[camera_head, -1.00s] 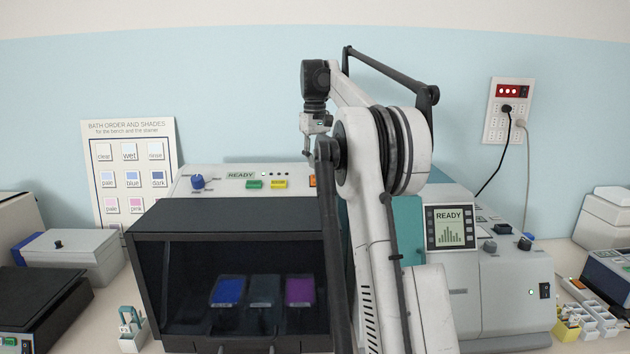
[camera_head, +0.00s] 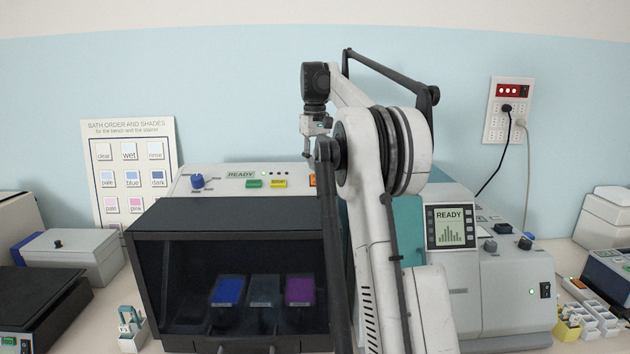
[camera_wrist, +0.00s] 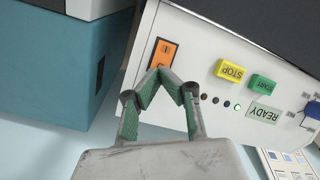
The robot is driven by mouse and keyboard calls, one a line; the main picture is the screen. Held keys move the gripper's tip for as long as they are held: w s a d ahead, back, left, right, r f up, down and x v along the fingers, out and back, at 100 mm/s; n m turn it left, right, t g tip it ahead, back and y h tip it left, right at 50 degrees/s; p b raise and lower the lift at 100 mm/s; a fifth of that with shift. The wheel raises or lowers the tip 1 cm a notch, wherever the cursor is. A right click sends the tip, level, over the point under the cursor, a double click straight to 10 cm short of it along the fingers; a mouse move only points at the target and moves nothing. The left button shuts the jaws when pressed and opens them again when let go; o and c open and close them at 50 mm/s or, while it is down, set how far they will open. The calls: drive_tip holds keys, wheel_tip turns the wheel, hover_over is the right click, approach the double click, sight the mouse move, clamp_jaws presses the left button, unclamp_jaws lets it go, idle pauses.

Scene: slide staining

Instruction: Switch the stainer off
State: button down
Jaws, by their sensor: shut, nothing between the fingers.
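The stainer (camera_head: 238,216) is a cabinet with a dark front window and a pale control panel on top, its label reading READY. Its orange rocker switch (camera_wrist: 163,53) is in the panel's corner in the wrist view, beside the fingertips. In the head view a sliver of the orange switch (camera_head: 312,181) shows next to my arm. My gripper (camera_wrist: 166,74) is shut and empty, its tips close to the switch; I cannot tell whether they touch it. In the head view my gripper (camera_head: 306,155) hangs above the panel's right end.
The yellow STOP button (camera_wrist: 230,71) and green START button (camera_wrist: 261,85) are on the same panel, near a lit green lamp (camera_wrist: 237,107). A teal-sided machine (camera_head: 500,285) with a READY screen stands to the right. A blue knob (camera_head: 197,181) is at the panel's left.

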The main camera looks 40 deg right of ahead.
sight(314, 176)
drive_tip(key=shift+f+b, duration=0.5)
drive_tip(key=shift+f, duration=0.45)
idle(0.5)
drive_tip(key=shift+r, duration=0.1)
drive_tip(key=shift+r+p, duration=2.8)
drive_tip(key=shift+r, duration=0.65)
drive_tip(key=shift+a, duration=0.1)
